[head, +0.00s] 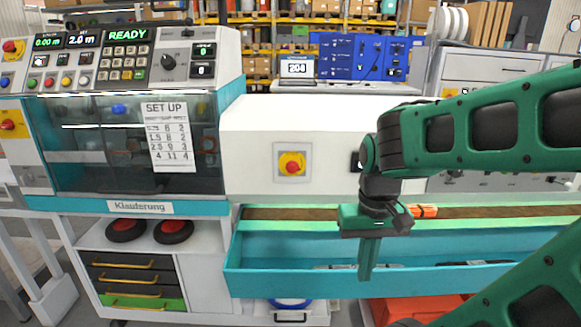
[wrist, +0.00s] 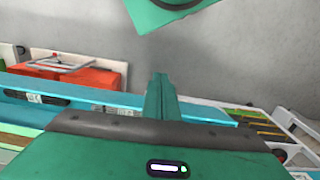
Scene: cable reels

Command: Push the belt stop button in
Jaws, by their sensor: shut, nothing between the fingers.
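A red mushroom button (head: 292,164) on a yellow square plate sits on the white front panel above the belt. Two other red buttons on yellow show at the far left, one on the console (head: 11,46) and one below it (head: 7,125). No label I can read tells which is the belt stop. My gripper (head: 367,275) points down in front of the teal trough, below and to the right of the middle button, apart from it. Its fingers are shut and empty; they also show in the wrist view (wrist: 160,78), where no button is seen.
The brown belt (head: 300,213) runs above the teal trough (head: 290,285). An orange item (head: 424,211) lies at the belt behind my gripper. Red-orange crates (head: 420,309) stand below the trough. The white panel (head: 250,140) around the middle button is clear.

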